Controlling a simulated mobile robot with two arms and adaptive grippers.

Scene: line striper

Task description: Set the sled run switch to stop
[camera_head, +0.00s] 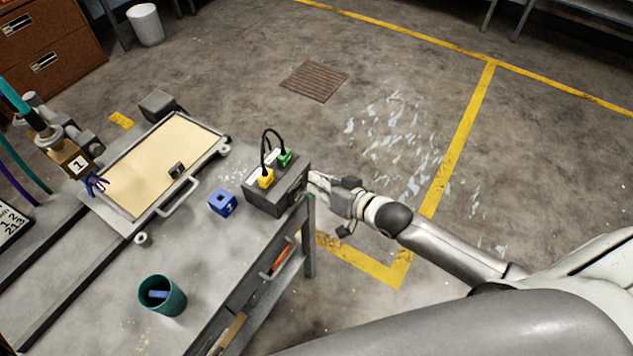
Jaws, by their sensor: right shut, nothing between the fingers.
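A dark grey control box (262,205) sits at the right edge of the workbench. It carries a yellow plug (266,178) and a green plug (285,160), each with a black cable looping up. My right gripper (316,186) is shut and empty, close against the right-hand side of this box; I cannot tell whether it touches. The run switch cannot be made out; the box's side facing my gripper is turned away or covered. The sled (205,153), a tan bed in a grey frame with a handle, lies on the bench to the left. My left gripper is not in view.
A blue block with a hole (222,203) and a teal cup (163,297) stand on the workbench (215,270). A striper head marked 1 (77,163) stands at the left. Open floor with a drain grate (314,81) lies beyond the bench.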

